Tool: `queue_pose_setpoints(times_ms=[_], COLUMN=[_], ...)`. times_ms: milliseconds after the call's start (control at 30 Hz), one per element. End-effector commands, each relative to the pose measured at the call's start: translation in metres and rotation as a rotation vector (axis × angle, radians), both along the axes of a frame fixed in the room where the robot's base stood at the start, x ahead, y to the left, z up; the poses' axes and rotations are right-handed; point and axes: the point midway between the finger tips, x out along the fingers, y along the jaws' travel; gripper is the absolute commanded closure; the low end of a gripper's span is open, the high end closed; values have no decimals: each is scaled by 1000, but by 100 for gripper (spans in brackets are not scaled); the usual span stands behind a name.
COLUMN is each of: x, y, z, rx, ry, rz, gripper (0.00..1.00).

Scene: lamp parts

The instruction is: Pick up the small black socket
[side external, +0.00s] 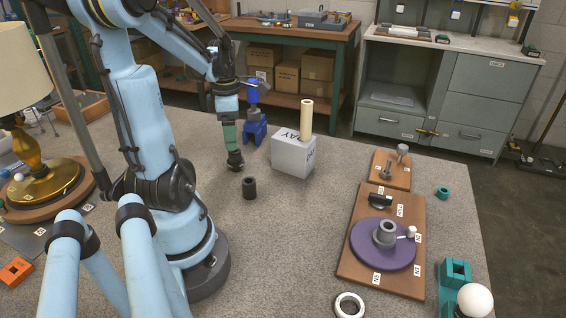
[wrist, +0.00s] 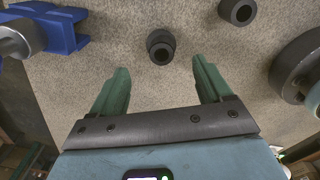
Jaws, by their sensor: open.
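Two small black round parts stand on the grey table. One (wrist: 160,46) has a stepped, narrower end with a hole and shows just beyond my fingertips in the wrist view; it appears right below my gripper in the side view (side external: 235,161). The other (side external: 249,188) is a plain hollow cylinder nearer my base; it is at the top of the wrist view (wrist: 238,12). I cannot tell for certain which is the small black socket. My gripper (wrist: 161,66) is open, its green fingers apart with nothing between them. In the side view my gripper (side external: 231,142) points down.
A blue stand (side external: 255,128) is close behind my gripper. A light grey box (side external: 293,157) with a cream tube (side external: 307,118) on it stands to the right. A wooden board (side external: 352,272) with a purple disc lies further right. The table between is clear.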

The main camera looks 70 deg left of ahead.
Motion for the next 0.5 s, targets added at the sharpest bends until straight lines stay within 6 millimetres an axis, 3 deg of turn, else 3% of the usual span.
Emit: queue_pose_setpoints(times_ms=[133, 500], x=[1, 2], y=[0, -2], z=[-16, -34], rx=[1, 1], ry=[0, 0], rz=[-1, -3], gripper=[22, 22])
